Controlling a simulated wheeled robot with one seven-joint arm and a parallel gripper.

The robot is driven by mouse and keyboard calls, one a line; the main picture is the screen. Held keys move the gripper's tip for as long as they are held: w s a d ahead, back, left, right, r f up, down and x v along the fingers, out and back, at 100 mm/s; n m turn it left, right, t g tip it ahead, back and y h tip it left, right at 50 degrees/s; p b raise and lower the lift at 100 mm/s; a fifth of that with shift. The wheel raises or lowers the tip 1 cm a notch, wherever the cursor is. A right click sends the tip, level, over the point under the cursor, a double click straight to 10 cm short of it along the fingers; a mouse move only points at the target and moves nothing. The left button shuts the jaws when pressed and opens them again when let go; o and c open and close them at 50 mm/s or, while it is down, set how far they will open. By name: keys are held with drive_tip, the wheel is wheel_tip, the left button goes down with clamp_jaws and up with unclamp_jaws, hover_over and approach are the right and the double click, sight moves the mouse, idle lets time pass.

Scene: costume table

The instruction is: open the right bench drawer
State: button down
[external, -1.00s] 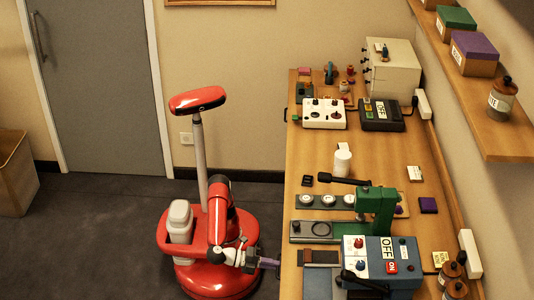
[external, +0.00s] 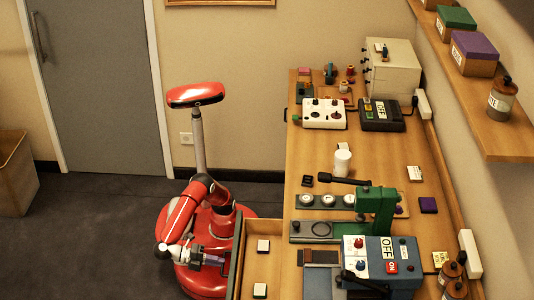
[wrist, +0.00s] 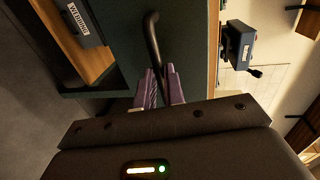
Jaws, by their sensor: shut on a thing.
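The right bench drawer (external: 262,268) stands pulled out from the bench's near side in the external view, its wooden inside showing. Two small pale-topped blocks lie in it, one farther back (external: 263,246) and one nearer the camera (external: 260,290). My gripper (external: 222,259) is at the drawer's front, to its left. In the wrist view the purple fingers of my gripper (wrist: 160,86) are shut on the dark bar handle (wrist: 153,40) against the dark green drawer front (wrist: 185,45). The fingers hide part of the handle.
The wooden bench (external: 390,160) carries a green press (external: 376,210) and a blue-grey switch box (external: 382,262) just right of the drawer. Another handle (external: 286,114) sits at the bench's far end. Dark floor lies left of my base.

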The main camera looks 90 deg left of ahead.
drive_tip(key=shift+f+p+v, duration=0.2)
drive_tip(key=shift+p+v, duration=0.05)
drive_tip(key=shift+v, duration=0.7)
drive_tip(key=shift+f+p+v, duration=0.2)
drive_tip(key=shift+v, duration=0.7)
drive_tip(key=shift+s, duration=0.1)
drive_tip(key=c, duration=1.5)
unclamp_jaws()
drive_tip(key=p+v, duration=0.1)
drive_tip(key=v, duration=0.6)
drive_tip(key=shift+s, duration=0.35)
